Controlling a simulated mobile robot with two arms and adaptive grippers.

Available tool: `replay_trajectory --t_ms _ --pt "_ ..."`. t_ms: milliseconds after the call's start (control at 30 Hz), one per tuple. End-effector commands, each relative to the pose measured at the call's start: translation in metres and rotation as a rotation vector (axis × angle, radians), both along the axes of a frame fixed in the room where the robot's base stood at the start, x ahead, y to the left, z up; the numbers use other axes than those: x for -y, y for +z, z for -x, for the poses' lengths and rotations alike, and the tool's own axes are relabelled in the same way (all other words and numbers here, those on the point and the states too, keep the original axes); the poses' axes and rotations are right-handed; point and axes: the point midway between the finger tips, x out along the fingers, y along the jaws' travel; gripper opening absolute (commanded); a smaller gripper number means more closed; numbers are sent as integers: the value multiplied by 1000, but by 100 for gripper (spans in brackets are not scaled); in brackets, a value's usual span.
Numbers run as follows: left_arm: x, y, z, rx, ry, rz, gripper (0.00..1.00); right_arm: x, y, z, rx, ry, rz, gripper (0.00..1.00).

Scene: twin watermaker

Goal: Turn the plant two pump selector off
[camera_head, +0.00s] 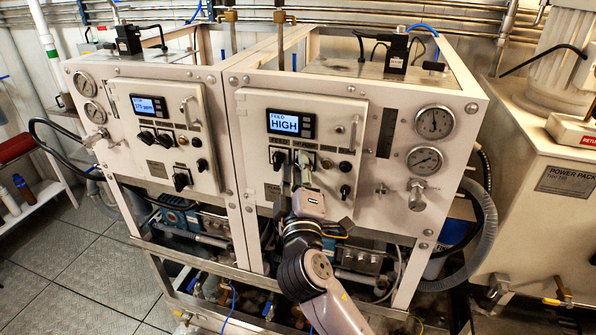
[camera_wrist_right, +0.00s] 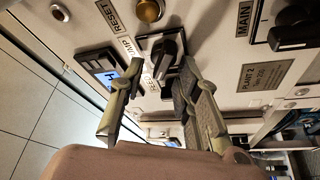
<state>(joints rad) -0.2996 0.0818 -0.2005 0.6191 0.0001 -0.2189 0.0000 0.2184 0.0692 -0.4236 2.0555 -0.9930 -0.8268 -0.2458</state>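The plant two panel (camera_head: 340,112) is the right-hand white cabinet front, with its display (camera_head: 284,123) reading FEED HIGH. In the right wrist view the pump selector (camera_wrist_right: 165,51) is a black knob on a pale plate, beside the PUMP label. My right gripper (camera_head: 298,179) is in front of this panel's selector row. In the right wrist view its two fingers (camera_wrist_right: 161,72) are apart, with the pump selector just beyond and between their tips. I cannot tell whether they touch it. The fingers partly hide the lower selectors. My left gripper is not in view.
Close by are the reset button (camera_wrist_right: 150,10), the MAIN selector (camera_wrist_right: 298,30) and the PLANT 2 nameplate (camera_wrist_right: 264,77). Two gauges (camera_head: 434,122) are to the right. The plant one panel (camera_head: 165,100) stands at left. Pipes and valves run below.

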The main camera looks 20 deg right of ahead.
Motion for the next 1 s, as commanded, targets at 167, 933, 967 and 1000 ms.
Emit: replay_trajectory --t_ms 167,933,967,1000 --pt "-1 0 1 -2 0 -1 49 -4 -4 14 -3 3 -1 30" --pt "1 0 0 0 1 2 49 -29 -23 114 0 0 0 30" --pt "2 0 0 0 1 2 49 -29 -23 114 0 0 0 30" --pt "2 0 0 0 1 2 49 -29 -22 114 0 0 0 30"
